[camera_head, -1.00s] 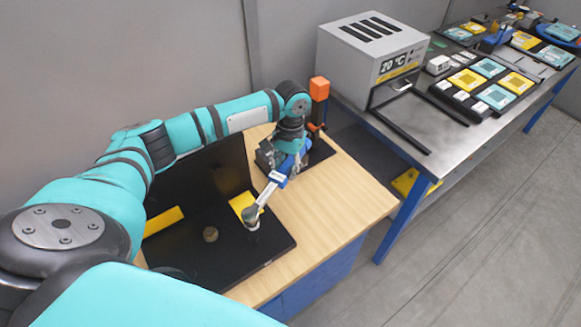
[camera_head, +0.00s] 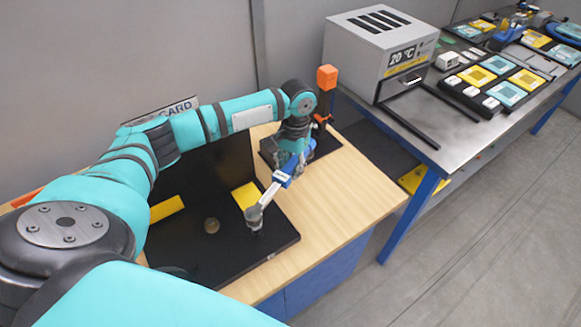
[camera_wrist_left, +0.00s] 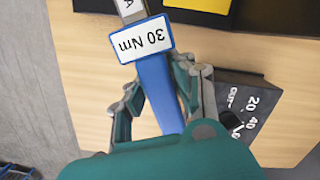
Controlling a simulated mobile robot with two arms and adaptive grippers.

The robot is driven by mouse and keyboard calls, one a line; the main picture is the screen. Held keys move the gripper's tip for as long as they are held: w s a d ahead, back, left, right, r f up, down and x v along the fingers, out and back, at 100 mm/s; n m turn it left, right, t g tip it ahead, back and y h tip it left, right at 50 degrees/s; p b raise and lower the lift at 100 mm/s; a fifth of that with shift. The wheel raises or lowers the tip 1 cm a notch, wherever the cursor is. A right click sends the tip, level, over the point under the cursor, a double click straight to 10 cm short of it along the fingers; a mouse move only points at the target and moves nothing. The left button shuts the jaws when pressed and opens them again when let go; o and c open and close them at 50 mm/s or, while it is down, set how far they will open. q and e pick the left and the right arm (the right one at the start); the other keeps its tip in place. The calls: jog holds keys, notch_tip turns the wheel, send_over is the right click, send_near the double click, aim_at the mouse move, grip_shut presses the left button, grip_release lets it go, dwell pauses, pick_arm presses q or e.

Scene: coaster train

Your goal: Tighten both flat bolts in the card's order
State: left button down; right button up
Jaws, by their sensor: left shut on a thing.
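My left gripper (camera_head: 290,163) is shut on the blue handle of a torque wrench (camera_head: 264,196). In the left wrist view, the fingers close around the wrench's handle (camera_wrist_left: 158,88), which carries a "30 Nm" label. The wrench slants down to a black plate (camera_head: 210,255); its grey head stands at the plate's right part and hides whatever is under it. A round brassy bolt (camera_head: 211,225) sits apart, left of the head. A sign reading "CARD" (camera_head: 178,108) shows behind my left arm, which hides the rest. My right gripper is not in view.
Yellow patches (camera_head: 166,208) lie by the plate. A dark stand with an orange-topped post (camera_head: 326,78) is behind the gripper; its printed numbers show in the left wrist view (camera_wrist_left: 245,105). A grey "20 °C" box (camera_head: 375,55) stands on the metal bench. Bare wood (camera_head: 350,195) lies to the right.

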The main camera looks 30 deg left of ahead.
pick_arm(q)
jog(key=shift+f, duration=0.1)
dwell(0.5)
jog(key=shift+f, duration=1.05)
jog(key=shift+p, duration=0.55)
jog(key=shift+f, duration=0.75)
dwell(1.5)
jog(key=shift+s+d+m+p, duration=0.2)
jog(key=shift+d+m+p, duration=1.2)
jog(key=shift+d, duration=0.7)
dwell(1.4)
